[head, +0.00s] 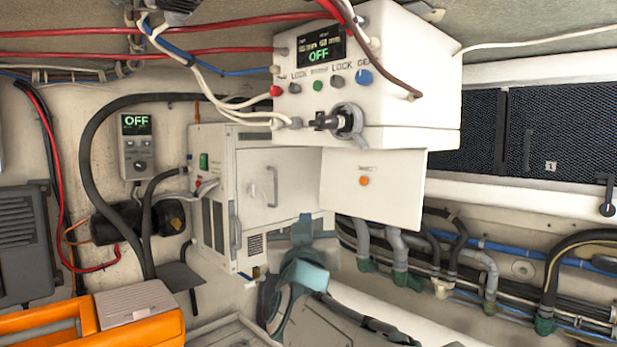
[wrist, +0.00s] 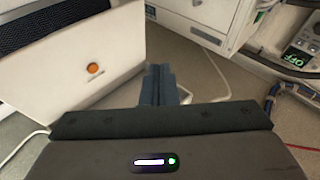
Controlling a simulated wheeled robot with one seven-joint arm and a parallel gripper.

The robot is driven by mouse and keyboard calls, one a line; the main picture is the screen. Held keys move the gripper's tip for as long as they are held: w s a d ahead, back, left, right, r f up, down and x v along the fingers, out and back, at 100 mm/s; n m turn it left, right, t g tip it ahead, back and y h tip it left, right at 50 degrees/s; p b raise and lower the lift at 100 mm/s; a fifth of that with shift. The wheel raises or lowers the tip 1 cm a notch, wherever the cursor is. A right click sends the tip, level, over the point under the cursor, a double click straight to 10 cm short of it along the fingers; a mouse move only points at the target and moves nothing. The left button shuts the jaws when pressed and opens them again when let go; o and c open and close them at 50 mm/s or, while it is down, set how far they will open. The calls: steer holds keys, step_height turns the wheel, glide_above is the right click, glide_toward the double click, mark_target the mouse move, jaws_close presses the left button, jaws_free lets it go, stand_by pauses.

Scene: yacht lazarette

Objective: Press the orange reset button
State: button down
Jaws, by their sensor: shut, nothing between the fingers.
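The orange reset button (head: 364,181) is a small round knob on a white panel (head: 395,198) that hangs below the white control box in the head view. In the wrist view the orange button (wrist: 95,68) shows on the same white panel, left of my fingers. My gripper (wrist: 160,78) is shut and empty, its dark fingers together at the middle of the wrist view. The fingertips appear to the side of the button and are not seen touching it. In the head view my arm is low in the middle, below and left of the panel.
The control box (head: 400,75) above carries an OFF display, coloured knobs and a dark rotary handle (head: 340,121). A white cabinet (head: 270,180) stands left of the panel. Hoses and pipes (head: 460,255) run behind at right. An orange case (head: 95,320) lies at lower left.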

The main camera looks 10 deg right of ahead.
mark_target(363, 181)
step_height(363, 181, up, 7)
steer(key=s+d+m+t+h, duration=0.1)
steer(key=d+m+h, duration=0.1)
steer(key=m+h, duration=0.2)
steer(key=h, duration=0.2)
steer(key=shift+s+d+m+h+p, duration=0.15)
steer(key=shift+d+m+h+p, duration=0.15)
steer(key=shift+h+p, duration=0.1)
steer(key=shift+w+d+f, duration=0.15)
steer(key=shift+w+d, duration=0.7)
steer(key=shift+d, duration=0.3)
steer(key=shift+w+d+f, duration=0.2)
steer(key=shift+w+d, duration=0.7)
steer(key=shift+d, duration=0.3)
steer(key=shift+w+d+f, duration=0.15)
steer(key=shift+w+d, duration=0.7)
steer(key=shift+d, duration=0.3)
steer(key=shift+d+b, duration=0.1)
steer(key=shift+b, duration=0.2)
steer(key=shift+w+d, duration=0.25)
